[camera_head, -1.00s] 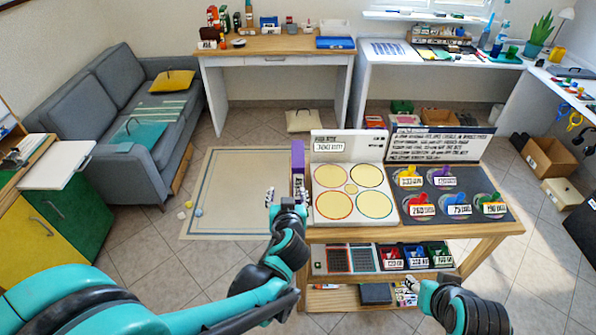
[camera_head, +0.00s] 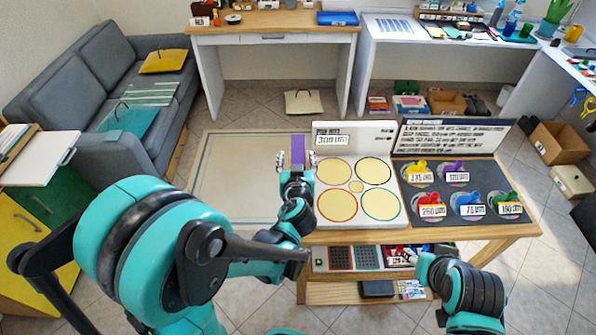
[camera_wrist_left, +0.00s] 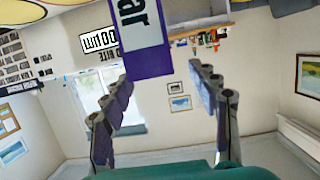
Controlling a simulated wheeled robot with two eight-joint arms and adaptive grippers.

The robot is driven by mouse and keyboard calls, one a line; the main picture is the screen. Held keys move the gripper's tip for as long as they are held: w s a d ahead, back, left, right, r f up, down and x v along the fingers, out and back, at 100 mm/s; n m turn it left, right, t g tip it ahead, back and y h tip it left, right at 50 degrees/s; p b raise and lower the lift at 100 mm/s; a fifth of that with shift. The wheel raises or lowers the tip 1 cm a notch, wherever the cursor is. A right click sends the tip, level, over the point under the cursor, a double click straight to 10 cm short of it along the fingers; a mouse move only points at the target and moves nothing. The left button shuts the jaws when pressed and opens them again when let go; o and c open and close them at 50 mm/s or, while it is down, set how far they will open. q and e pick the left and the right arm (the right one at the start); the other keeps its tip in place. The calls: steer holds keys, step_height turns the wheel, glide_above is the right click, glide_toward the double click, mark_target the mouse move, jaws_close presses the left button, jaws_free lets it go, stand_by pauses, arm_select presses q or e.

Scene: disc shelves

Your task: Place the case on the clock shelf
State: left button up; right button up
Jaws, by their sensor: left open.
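A purple case (camera_head: 297,148) with a white lettered label stands at the left edge of the wooden table, beside the white board with circles. It also shows in the left wrist view (camera_wrist_left: 150,62), at the top between the finger lines. My left gripper (camera_head: 296,161) is open right at the case. In the left wrist view its two fingers (camera_wrist_left: 163,95) are spread, with the case's end ahead of and between them. I cannot tell whether they touch it. My right arm's end (camera_head: 412,258) is low at the table's front right, its fingers unclear. I cannot tell which shelf is the clock shelf.
The white board (camera_head: 384,205) with yellow circles and the dark board (camera_head: 488,222) with colored, labelled discs fill the tabletop. A lower shelf (camera_head: 345,292) under the table holds a dark box and trays. A grey couch (camera_head: 60,90) stands left. The floor mat (camera_head: 225,180) is clear.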

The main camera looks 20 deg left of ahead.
mark_target(298, 150)
arm_select(q)
steer(key=b+x, duration=0.1)
steer(key=x, duration=0.3)
steer(key=shift+w+d+f+b, duration=0.1)
steer(key=shift+w+f+b, duration=0.15)
steer(key=shift+f+b, duration=0.2)
steer(key=shift+w, duration=0.2)
steer(key=shift+r, duration=0.1)
steer(key=shift+c, duration=0.3)
steer(key=shift+s, duration=0.1)
jaws_close()
